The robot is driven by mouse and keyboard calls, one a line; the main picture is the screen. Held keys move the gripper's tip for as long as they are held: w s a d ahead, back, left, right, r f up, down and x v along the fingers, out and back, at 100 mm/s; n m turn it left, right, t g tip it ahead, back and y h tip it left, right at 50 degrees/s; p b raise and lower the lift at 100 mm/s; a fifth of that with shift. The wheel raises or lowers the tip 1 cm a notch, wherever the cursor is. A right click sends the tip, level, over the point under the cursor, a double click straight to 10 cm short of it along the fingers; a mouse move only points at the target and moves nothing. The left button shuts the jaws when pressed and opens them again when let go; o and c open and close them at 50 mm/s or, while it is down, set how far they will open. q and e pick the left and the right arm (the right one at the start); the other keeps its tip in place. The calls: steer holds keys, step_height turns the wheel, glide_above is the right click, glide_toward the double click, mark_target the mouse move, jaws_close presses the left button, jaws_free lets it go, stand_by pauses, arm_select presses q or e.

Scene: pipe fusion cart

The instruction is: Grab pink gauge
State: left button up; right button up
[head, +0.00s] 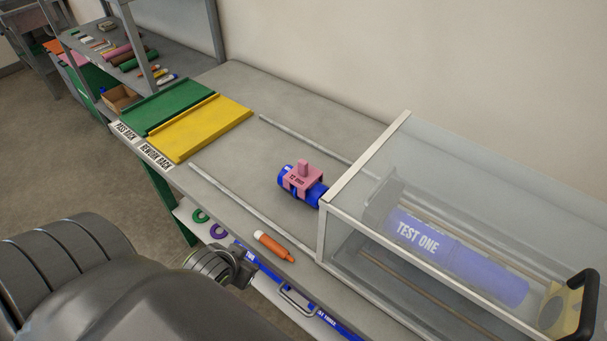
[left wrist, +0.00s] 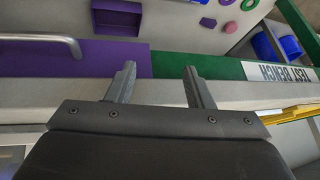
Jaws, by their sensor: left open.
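The pink gauge (head: 302,178) sits on the short blue pipe end (head: 285,178) on the grey bench, just left of the clear case. It is a blocky piece with a knob on top. My left gripper (left wrist: 160,85) shows in the left wrist view with its two fingers apart and nothing between them, in front of the bench's front edge. In the head view the end of my left arm is low at the bench front, well short of the gauge. The gauge is not seen in the left wrist view. My right gripper is not in view.
A clear case (head: 365,150) with a light frame covers a blue pipe (head: 455,258) marked TEST ONE. An orange marker (head: 272,247) lies near the front edge. Green (head: 170,106) and yellow (head: 205,125) racks stand left. Thin rails flank the gauge.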

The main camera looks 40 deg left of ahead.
arm_select(q)
steer(key=w+r+t, duration=0.1)
steer(key=w+r, duration=0.1)
steer(key=r, duration=0.1)
steer(key=w+a+r+t, duration=0.1)
steer(key=r+t, duration=0.1)
steer(key=r, duration=0.1)
steer(key=w+r+t, duration=0.1)
steer(key=w+r, duration=0.1)
steer(key=r, duration=0.2)
steer(key=shift+w+a+m+t+h, duration=0.3)
steer(key=shift+t, duration=0.1)
steer(key=w+r+m+t+h, duration=0.1)
steer(key=w+r+t+h, duration=0.2)
steer(key=w+r+t, duration=0.15)
glide_toward(301, 168)
steer(key=shift+g, duration=0.35)
steer(key=x, duration=0.7)
steer(key=shift+w+a+r, duration=0.1)
steer(key=shift+a+r, duration=0.05)
steer(key=shift+a, duration=0.05)
steer(key=shift+w+d, duration=0.15)
steer(key=shift+w, duration=0.6)
steer(key=p+x, duration=0.1)
steer(key=x, duration=0.3)
steer(key=shift+d+f, duration=0.1)
steer(key=shift+f, duration=0.1)
jaws_close()
